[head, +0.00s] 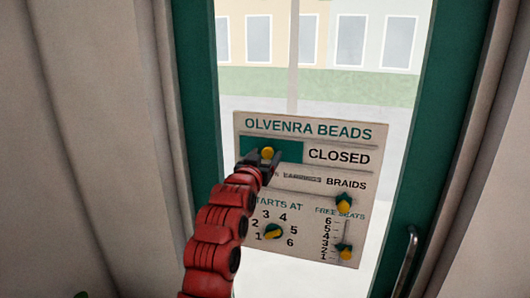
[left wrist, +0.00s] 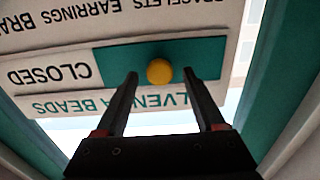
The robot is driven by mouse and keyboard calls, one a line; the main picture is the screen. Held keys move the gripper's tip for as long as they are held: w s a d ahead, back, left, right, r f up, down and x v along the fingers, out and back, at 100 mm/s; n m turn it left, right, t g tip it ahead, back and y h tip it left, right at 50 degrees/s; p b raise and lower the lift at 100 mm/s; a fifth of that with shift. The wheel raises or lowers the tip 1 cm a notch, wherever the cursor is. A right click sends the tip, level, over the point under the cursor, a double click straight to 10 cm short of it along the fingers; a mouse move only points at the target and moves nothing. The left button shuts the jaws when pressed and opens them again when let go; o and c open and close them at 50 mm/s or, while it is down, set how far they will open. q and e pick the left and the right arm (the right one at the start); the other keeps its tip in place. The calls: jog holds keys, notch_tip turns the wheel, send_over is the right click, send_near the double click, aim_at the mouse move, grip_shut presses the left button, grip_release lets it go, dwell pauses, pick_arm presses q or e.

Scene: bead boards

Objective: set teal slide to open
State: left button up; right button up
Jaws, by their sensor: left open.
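The teal slide (head: 288,150) is a flat teal plate with a yellow knob (head: 267,152) on the upper left of the sign board (head: 305,243). The word CLOSED shows to the right of the plate, and the plate covers the left part of that row. In the left wrist view the picture is upside down; the teal slide (left wrist: 210,58) and its round yellow knob (left wrist: 160,72) show clearly. My left gripper (head: 262,158) is open, with its fingertips on either side of the knob, apart from it. My right gripper is not in view.
The board hangs at a glass door with a teal frame (head: 428,130) and a metal handle (head: 409,255).

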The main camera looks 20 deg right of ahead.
pick_arm(q)
grip_shut()
dwell(0.4)
dwell(1.1)
